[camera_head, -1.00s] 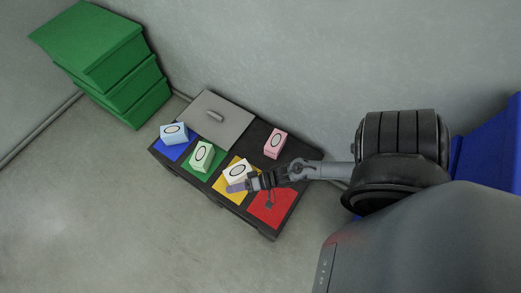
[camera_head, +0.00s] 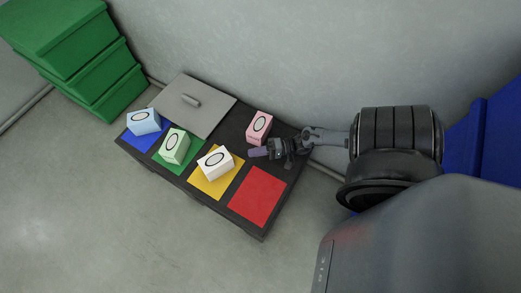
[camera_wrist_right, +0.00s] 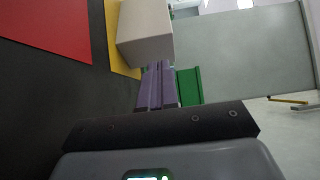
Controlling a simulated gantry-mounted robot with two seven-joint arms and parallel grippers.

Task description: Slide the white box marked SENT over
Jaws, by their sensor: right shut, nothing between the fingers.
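The white box (camera_head: 215,163) with a black oval outline sits on the yellow square (camera_head: 212,188) of the dark platform; lettering on it is too small to read. My right gripper (camera_head: 258,152) is shut and empty, over the dark surface to the right of the white box and in front of the pink box (camera_head: 259,127). In the right wrist view the white box (camera_wrist_right: 145,32) stands just beyond the shut purple fingers (camera_wrist_right: 157,88); whether they touch it is unclear there, but the head view shows a gap. My left gripper is out of view.
A light blue box (camera_head: 143,121) sits on the blue square and a green box (camera_head: 175,146) on the green square. The red square (camera_head: 258,195) is empty. A grey lid-like panel (camera_head: 193,106) with a handle lies at the back. Green crates (camera_head: 75,60) are stacked at left.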

